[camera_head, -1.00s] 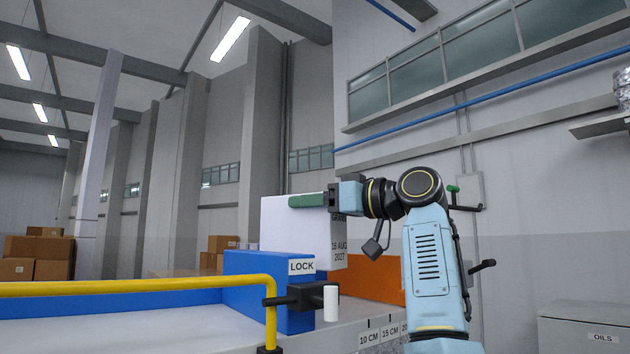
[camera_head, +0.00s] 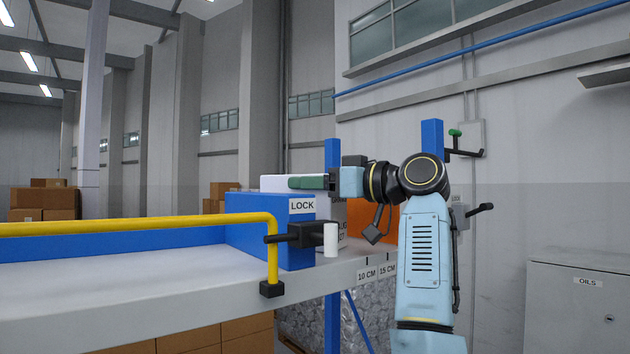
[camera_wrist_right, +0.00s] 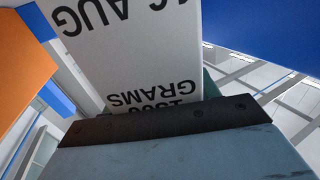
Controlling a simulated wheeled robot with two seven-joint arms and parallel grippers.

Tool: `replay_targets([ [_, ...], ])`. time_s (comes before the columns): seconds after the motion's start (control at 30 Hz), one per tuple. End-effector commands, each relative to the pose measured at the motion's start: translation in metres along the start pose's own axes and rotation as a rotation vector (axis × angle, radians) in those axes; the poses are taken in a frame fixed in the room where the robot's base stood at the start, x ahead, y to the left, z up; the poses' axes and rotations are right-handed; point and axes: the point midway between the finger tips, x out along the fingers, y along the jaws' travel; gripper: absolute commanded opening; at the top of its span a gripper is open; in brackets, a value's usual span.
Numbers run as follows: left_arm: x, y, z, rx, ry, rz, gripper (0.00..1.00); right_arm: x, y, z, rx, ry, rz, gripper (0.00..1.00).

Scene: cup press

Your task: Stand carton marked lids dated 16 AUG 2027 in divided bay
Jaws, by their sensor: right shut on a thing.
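The white carton (camera_head: 268,182) is mostly hidden behind the blue block marked LOCK (camera_head: 250,215), with only its top and a strip of its printed side showing. In the right wrist view the carton's white face (camera_wrist_right: 130,60) shows upside-down print, "6 AUG" and "GRAMS". My right gripper (camera_head: 312,183) is shut on the carton near its top. The carton looks upright, between the blue block and an orange panel (camera_head: 375,222). Whether its base touches the shelf is hidden. My left gripper is not in view.
A yellow rail (camera_head: 130,226) runs along the front of the pale shelf (camera_head: 120,275). A black clamp with a white knob (camera_head: 331,240) sticks out by the block. Labels 10 CM and 15 CM mark the shelf edge. A grey OILS cabinet (camera_head: 570,310) stands at right.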

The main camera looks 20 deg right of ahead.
Motion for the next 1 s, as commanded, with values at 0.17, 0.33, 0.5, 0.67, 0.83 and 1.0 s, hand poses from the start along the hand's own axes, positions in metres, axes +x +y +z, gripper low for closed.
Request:
replay_targets([
  [0.17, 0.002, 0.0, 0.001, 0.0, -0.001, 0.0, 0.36, 0.0, 0.0, 0.002, 0.001, -0.001, 0.001, 0.68],
  [0.33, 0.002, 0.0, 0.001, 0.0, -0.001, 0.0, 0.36, 0.0, 0.0, 0.002, 0.0, 0.0, 0.0, 0.82],
  [0.5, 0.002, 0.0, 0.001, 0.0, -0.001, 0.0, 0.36, 0.0, 0.0, 0.002, 0.0, 0.0, 0.0, 0.82],
  [0.67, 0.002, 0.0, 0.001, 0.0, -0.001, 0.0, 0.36, -0.004, 0.001, 0.0, -0.001, 0.001, 0.002, 0.82],
  [0.83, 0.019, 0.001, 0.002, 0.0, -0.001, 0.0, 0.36, -0.035, 0.002, 0.003, -0.004, 0.002, 0.006, 0.82],
  [1.0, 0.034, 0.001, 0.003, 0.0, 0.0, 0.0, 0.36, -0.073, 0.002, 0.003, -0.004, 0.002, 0.006, 0.82],
])
